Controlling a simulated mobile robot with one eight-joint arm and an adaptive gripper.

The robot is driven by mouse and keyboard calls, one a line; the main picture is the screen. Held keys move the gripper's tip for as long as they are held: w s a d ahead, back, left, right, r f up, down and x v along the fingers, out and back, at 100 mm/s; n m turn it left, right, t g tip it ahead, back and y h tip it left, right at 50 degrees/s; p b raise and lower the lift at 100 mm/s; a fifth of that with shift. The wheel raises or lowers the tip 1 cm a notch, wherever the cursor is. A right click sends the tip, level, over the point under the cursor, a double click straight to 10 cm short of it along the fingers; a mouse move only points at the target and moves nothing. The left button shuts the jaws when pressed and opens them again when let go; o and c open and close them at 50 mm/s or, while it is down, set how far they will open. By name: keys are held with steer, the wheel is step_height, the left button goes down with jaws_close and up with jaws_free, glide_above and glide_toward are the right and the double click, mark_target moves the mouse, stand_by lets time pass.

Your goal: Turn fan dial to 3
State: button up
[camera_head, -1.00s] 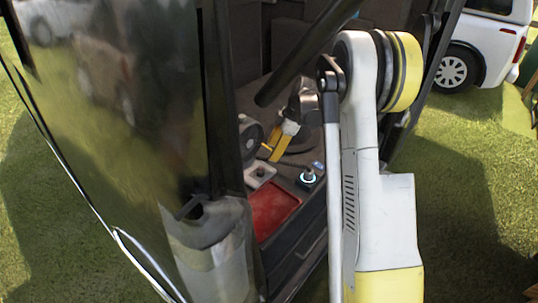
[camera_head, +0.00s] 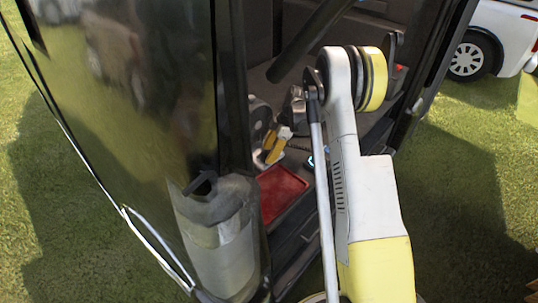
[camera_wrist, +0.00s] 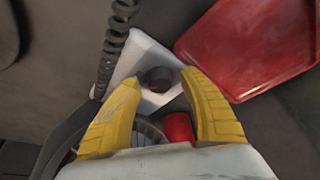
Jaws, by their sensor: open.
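The fan's pale base (camera_wrist: 130,68) with a dark round dial (camera_wrist: 158,79) on it shows in the wrist view. My gripper (camera_wrist: 160,84) has two yellow fingers spread apart, with the dial between their tips in the picture. I cannot tell whether the fingers touch it. The dial's number marks are not readable. In the head view the fan's round dark head (camera_head: 259,117) stands inside the vehicle, with my gripper (camera_head: 270,153) beside and below it. The base and dial cannot be made out there.
A red tray (camera_head: 283,192) lies in front of the fan; it also shows in the wrist view (camera_wrist: 245,42). A small red object (camera_wrist: 179,128) shows between the fingers. A coiled dark cord (camera_wrist: 113,45) runs by the base. A dark glass door (camera_head: 120,90) stands left.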

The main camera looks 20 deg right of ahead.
jaws_close()
steer(key=shift+m+t, duration=0.4)
steer(key=shift+m, duration=0.9)
jaws_free()
steer(key=v, duration=1.2)
steer(key=shift+a, duration=0.2)
steer(key=shift+s, duration=0.15)
